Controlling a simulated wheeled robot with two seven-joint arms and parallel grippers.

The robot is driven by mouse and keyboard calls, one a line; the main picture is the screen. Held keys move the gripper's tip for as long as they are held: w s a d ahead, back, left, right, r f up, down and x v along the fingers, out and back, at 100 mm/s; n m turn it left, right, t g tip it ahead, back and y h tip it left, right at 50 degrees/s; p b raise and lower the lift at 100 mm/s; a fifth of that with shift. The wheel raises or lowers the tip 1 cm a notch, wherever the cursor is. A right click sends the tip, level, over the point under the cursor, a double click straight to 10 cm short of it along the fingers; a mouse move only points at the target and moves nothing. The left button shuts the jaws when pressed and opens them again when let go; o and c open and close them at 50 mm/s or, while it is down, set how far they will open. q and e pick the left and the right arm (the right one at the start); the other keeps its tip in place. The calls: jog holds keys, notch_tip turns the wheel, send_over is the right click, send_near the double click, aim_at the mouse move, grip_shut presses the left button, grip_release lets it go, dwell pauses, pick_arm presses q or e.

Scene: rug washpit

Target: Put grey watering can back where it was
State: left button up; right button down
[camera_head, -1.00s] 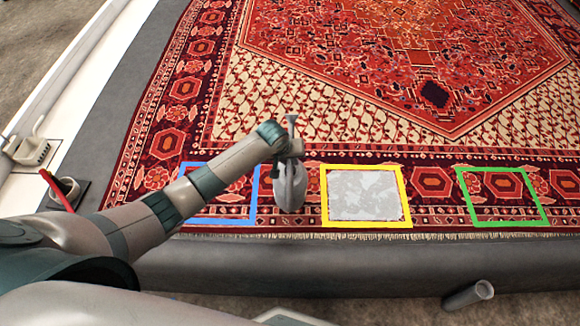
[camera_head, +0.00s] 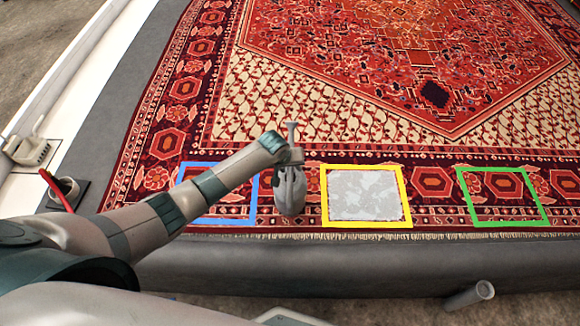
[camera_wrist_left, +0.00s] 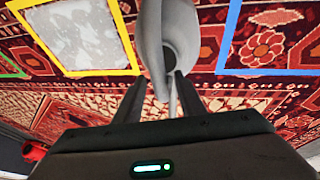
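The grey watering can (camera_head: 291,192) is in my left gripper (camera_head: 289,160), over the rug's near border between the blue square (camera_head: 218,221) and the yellow square (camera_head: 366,224). Its spout points up the picture. In the left wrist view the can (camera_wrist_left: 172,25) fills the top middle, and a thin part of it lies between the two fingers of the left gripper (camera_wrist_left: 160,92). I cannot tell whether the can touches the rug. The green square (camera_head: 510,223) is farther right and empty. My right gripper is not in view.
A pale, mottled patch (camera_head: 364,193) fills the yellow square. The patterned rug (camera_head: 330,110) lies on a grey raised platform (camera_head: 400,262). A dark cup with a red stick (camera_head: 64,190) stands at the left. A grey tube (camera_head: 468,296) lies below the platform at the right.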

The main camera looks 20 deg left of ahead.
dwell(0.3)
